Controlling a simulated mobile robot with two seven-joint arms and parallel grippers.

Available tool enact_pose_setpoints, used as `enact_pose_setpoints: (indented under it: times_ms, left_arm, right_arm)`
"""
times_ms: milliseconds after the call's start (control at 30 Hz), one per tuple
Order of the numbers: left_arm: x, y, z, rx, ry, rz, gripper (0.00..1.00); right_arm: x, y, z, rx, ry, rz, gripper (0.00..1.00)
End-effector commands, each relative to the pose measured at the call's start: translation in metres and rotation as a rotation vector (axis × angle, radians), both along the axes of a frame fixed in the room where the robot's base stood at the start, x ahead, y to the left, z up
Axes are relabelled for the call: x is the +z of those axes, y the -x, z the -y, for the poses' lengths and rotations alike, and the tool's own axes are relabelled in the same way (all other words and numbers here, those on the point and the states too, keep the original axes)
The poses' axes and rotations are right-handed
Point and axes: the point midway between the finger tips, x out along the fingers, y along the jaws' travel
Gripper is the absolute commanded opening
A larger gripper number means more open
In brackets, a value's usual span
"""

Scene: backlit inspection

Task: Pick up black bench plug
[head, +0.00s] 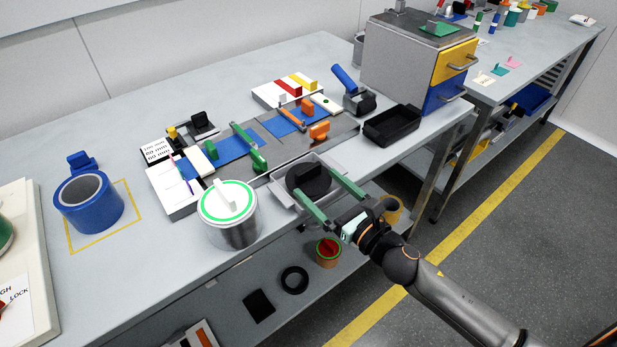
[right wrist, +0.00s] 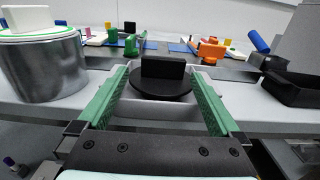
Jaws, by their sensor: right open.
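The black bench plug (head: 309,180) is a round black disc with an upright block handle. It sits in a shallow grey tray (head: 283,197) at the bench's front edge. In the right wrist view the plug (right wrist: 162,78) is straight ahead, between the fingers. My right gripper (head: 328,200) is open, with one green finger on each side of the plug; its fingers also show in the right wrist view (right wrist: 163,95). I cannot tell whether either finger touches the plug. The left gripper is not in view.
A metal can with a white and green lid (head: 228,212) stands close to the left of the tray. A black open bin (head: 392,125) is at the right. Orange and green clamps lie behind the tray. A blue cylinder (head: 88,203) stands far left.

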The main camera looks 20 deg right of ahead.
Motion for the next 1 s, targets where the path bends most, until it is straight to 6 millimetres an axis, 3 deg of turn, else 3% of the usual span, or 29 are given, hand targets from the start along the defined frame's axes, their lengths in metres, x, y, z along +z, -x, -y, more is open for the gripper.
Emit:
enact_pose_setpoints:
  times_ms: [400, 733, 1000]
  left_arm:
    - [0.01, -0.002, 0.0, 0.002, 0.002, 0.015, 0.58]
    - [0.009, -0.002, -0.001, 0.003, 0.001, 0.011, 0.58]
    - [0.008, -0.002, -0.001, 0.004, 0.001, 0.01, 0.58]
  right_arm:
    - [0.002, -0.046, -0.012, -0.001, -0.001, 0.001, 1.0]
    - [0.0, -0.05, -0.014, 0.0, -0.001, -0.001, 1.0]
    - [0.0, -0.05, -0.014, 0.0, -0.001, -0.001, 0.7]
